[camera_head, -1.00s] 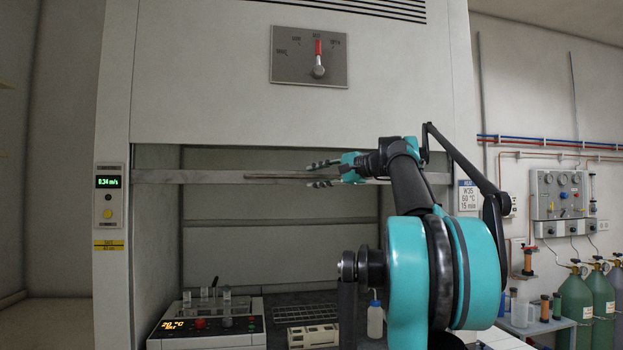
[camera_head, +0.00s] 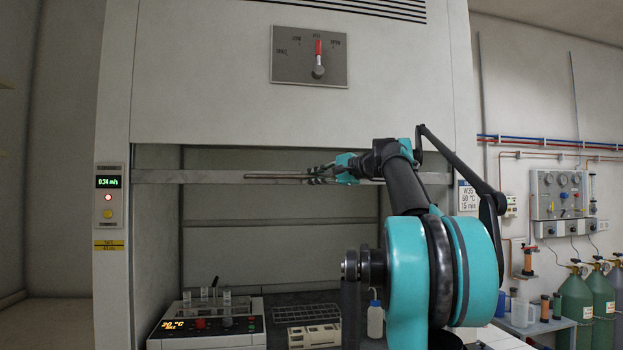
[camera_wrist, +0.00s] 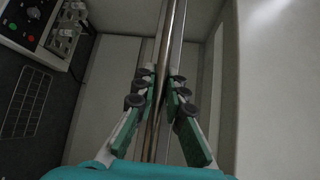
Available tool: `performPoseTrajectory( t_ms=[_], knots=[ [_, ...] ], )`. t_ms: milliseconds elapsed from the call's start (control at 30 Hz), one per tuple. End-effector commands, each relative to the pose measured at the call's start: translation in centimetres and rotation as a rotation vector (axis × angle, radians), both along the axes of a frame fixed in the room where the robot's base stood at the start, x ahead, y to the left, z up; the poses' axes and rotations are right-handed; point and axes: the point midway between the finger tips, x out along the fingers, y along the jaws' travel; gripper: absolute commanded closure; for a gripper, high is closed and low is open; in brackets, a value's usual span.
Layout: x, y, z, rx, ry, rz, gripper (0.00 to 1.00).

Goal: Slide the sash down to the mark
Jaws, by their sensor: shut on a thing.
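The sash's lower edge is a grey horizontal bar (camera_head: 200,176) across the fume hood opening, with a thin darker handle rail (camera_head: 270,177) along it. My gripper (camera_head: 313,174) is at the rail, right of the middle of the opening, with its fingers closed around it. In the wrist view the rail (camera_wrist: 161,65) runs between the two fingers (camera_wrist: 162,95), which press on it from both sides. A yellow label (camera_head: 109,245) is on the left hood post, well below the bar's height. Whether it is the mark, I cannot tell.
A display panel (camera_head: 109,196) reads 0.34 m/s on the left post. A hotplate-like unit (camera_head: 208,320), a rack (camera_head: 314,336) and a white bottle (camera_head: 375,320) stand inside the hood below the sash. Gas cylinders (camera_head: 577,305) stand at the right.

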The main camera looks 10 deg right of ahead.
Motion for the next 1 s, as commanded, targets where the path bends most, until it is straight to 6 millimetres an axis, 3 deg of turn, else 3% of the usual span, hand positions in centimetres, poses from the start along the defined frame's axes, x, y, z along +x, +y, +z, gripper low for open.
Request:
performPoseTrajectory(
  t_ms=[233, 367, 800, 1000],
  knots=[
    [0.0, 0.0, -0.3, -0.001, 0.001, 0.000, 1.00],
    [0.0, 0.0, -1.5, -0.001, 0.001, 0.000, 1.00],
    [0.0, 0.0, -12.1, -0.001, 0.001, 0.000, 1.00],
    [0.0, 0.0, -15.9, -0.001, 0.001, 0.000, 1.00]
  ],
)
